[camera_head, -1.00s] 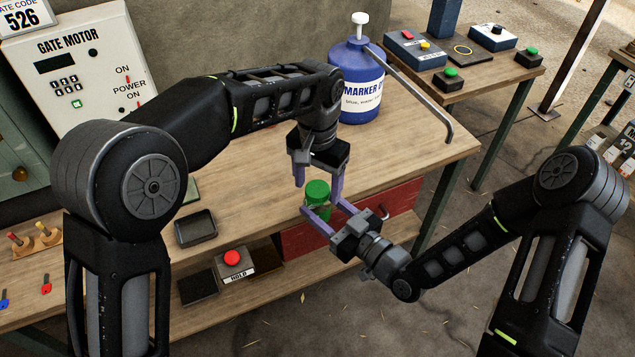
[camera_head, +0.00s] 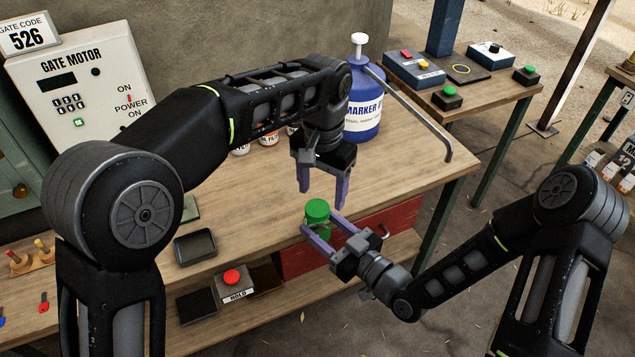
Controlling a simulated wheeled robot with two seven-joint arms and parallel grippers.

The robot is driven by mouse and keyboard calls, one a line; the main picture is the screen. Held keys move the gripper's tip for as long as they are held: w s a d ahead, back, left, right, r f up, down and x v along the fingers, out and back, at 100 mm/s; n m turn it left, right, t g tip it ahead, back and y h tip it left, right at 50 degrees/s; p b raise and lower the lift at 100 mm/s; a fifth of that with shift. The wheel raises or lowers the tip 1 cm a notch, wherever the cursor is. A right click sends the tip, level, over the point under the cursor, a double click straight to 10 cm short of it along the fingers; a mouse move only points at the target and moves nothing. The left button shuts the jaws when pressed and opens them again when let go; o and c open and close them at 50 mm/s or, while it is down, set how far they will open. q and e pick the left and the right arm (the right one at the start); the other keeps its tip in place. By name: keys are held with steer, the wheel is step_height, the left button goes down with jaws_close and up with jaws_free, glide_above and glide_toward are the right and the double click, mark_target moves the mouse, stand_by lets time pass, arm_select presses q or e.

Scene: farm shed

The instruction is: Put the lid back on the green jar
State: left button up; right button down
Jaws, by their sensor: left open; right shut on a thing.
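The green jar (camera_head: 317,211) is at the front edge of the workbench, between the fingers of my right gripper (camera_head: 319,224). Its round green top shows above those fingers and looks like a lid seated on the jar, roughly level. The lower body is mostly hidden by the fingers, so I cannot tell how tightly the lid sits. My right gripper is shut on the jar. My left gripper (camera_head: 322,196) is open and empty, fingers pointing down, just above and behind the green top. No loose lid shows elsewhere.
A blue marker jug (camera_head: 366,112) with a long spout stands behind my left gripper. A small black tray (camera_head: 195,246) lies on the bench (camera_head: 412,165) at left. A red HOLD button (camera_head: 232,278) is below the front edge. The bench's right part is clear.

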mark_target(317, 208)
arm_select(q)
steer(key=shift+s+d+r, duration=0.15)
steer(key=shift+d, duration=0.25)
steer(key=shift+r+y, duration=0.15)
steer(key=shift+y, duration=0.15)
steer(key=shift+r+n, duration=0.35)
steer(key=shift+n, duration=0.25)
steer(key=n, duration=0.1)
steer(key=a+r+n, duration=0.1)
steer(key=n, duration=0.1)
steer(key=w+a+r+n, duration=0.1)
steer(key=shift+n, duration=0.4)
steer(key=shift+s+d+n, duration=0.15)
steer(key=shift+d+n, duration=0.1)
steer(key=shift+n, duration=0.25)
steer(key=shift+f, duration=0.1)
steer(key=shift+f, duration=3.95)
steer(key=shift+c, duration=0.3)
